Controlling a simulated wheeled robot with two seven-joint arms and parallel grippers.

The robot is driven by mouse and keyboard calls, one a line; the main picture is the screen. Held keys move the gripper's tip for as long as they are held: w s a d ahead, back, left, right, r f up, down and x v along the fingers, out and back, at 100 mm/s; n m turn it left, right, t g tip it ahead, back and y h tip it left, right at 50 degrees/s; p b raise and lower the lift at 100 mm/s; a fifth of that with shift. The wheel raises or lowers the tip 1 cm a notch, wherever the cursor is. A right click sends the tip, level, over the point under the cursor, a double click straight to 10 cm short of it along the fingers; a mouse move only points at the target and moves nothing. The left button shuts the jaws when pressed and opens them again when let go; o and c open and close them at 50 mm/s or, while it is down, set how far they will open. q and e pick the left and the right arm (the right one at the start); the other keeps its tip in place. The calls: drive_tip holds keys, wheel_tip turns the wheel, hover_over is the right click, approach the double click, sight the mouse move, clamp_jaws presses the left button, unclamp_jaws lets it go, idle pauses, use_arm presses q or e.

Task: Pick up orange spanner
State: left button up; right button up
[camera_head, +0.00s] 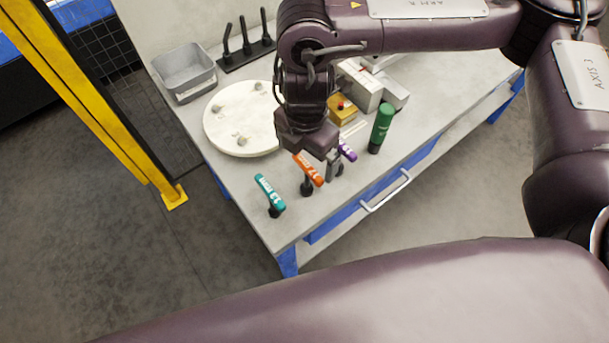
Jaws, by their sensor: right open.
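The orange spanner (308,170) is near the front edge of the grey workbench, with an orange upper part and a dark lower end. A teal spanner (269,191) is to its left, and a purple one (347,152) is to its right, partly hidden by my gripper. My right gripper (331,166) is open and points down over the bench, close beside the orange spanner. Its wrist covers part of the area behind the spanner. I cannot tell whether a finger touches it. My left gripper is out of view.
A green cylinder (381,128) stands to the right. A round white plate (222,139), a grey bin (186,75) and a black rack with upright pegs (247,54) are farther back. A yellow box (342,112) is behind the wrist. The bench's front left corner is clear.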

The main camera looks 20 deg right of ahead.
sight(307, 175)
drive_tip(key=shift+s+f, duration=0.25)
drive_tip(key=shift+f, duration=0.3)
drive_tip(key=shift+s+f, duration=0.2)
drive_tip(key=shift+f, duration=0.3)
drive_tip(key=f, duration=0.4)
drive_tip(key=shift+w+f, duration=0.2)
drive_tip(key=shift+s+f, duration=0.15)
drive_tip(key=shift+f, duration=0.15)
drive_tip(key=shift+f, duration=0.1)
drive_tip(key=shift+c, duration=0.4)
drive_tip(key=c, duration=0.8)
